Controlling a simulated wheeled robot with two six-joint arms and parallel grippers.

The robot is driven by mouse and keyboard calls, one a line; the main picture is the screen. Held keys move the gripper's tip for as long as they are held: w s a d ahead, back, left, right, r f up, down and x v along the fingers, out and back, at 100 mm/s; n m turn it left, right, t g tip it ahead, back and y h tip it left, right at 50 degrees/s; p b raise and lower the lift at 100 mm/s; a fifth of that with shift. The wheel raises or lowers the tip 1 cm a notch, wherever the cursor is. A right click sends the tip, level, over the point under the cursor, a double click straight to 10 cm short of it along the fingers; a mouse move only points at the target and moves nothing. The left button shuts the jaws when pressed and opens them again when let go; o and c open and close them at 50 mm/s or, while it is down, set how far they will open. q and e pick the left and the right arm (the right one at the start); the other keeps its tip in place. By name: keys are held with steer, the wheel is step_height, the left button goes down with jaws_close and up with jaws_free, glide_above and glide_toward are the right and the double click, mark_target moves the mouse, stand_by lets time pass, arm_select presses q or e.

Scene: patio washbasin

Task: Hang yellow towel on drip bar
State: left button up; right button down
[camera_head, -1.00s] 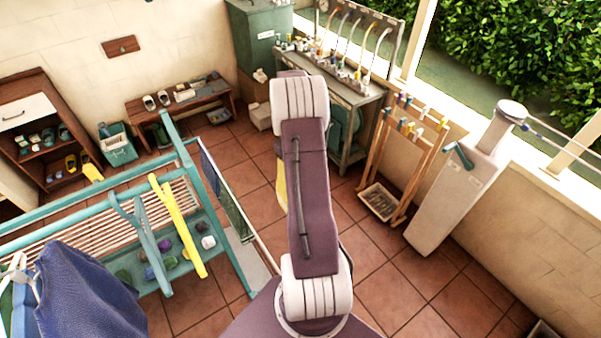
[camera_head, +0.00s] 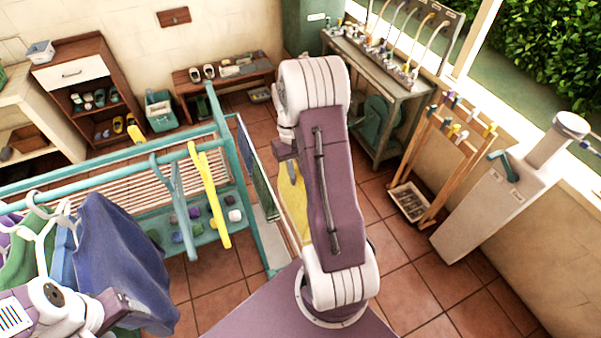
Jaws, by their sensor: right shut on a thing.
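The yellow towel (camera_head: 297,212) hangs down behind my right arm, which hides part of it. My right gripper (camera_head: 291,172) is shut on the towel near its top, with the jaws partly hidden by the arm. A thin pale bar (camera_head: 262,180) runs along the right side of the teal rack, just left of the towel; it looks like the drip bar. A dark cloth or panel hangs along it. The towel appears apart from the bar, but the overlap hides the exact gap. My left gripper (camera_head: 130,308) is at the lower left by a blue garment; its jaws are unclear.
The teal rack (camera_head: 225,150) carries a yellow hanger (camera_head: 208,195) and a teal hanger (camera_head: 170,195). A blue garment (camera_head: 122,260) hangs at left. A workbench (camera_head: 385,85), wooden stand (camera_head: 440,150) and white pedestal (camera_head: 495,205) stand at right. Tiled floor lies open between.

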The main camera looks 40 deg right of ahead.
steer(key=shift+w+a+p, duration=0.1)
steer(key=shift+w+a, duration=0.15)
steer(key=shift+a, duration=0.45)
steer(key=shift+w+a+p, duration=0.1)
steer(key=shift+w+a, duration=0.2)
steer(key=shift+a, duration=0.45)
steer(key=shift+w+a+p, duration=0.1)
steer(key=shift+w+a, duration=0.15)
steer(key=shift+a, duration=0.45)
steer(key=w+b+x, duration=0.2)
steer(key=b+x, duration=0.4)
steer(key=x, duration=0.3)
steer(key=w+d+f+b+x, duration=0.1)
steer(key=w+b+x, duration=0.1)
steer(key=b+x, duration=0.4)
steer(key=w+d+b+x, duration=0.1)
steer(key=b+x, duration=0.5)
steer(key=x, duration=0.6)
steer(key=shift+w+f+b, duration=0.3)
steer(key=shift+f, duration=0.3)
steer(key=c, duration=1.2)
jaws_free()
